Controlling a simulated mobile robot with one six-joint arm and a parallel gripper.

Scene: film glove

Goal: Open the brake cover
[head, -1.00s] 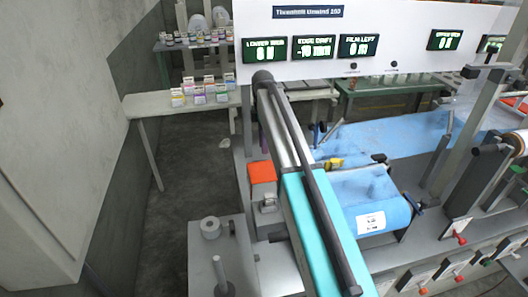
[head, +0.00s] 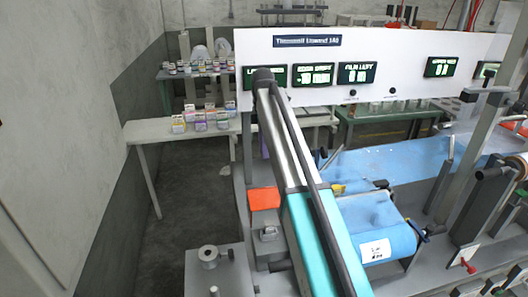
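No part is clearly marked as the brake cover. An orange-red box lid or block (head: 264,198) sits on the grey machine left of my arm, and I cannot tell whether it is the cover. It looks shut, with a small grey fitting (head: 268,234) in front of it. My arm, teal and grey, reaches up the middle of the view to a dark joint by the display panel. My gripper is not visible in this view. The arm hides part of the machine behind it.
A white display panel (head: 400,52) spans the back. A blue film roll (head: 382,222) is right of my arm. A grey plate with a spool (head: 208,257) is at the lower left. A table with small boxes (head: 140,132) stands behind. Floor at left is clear.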

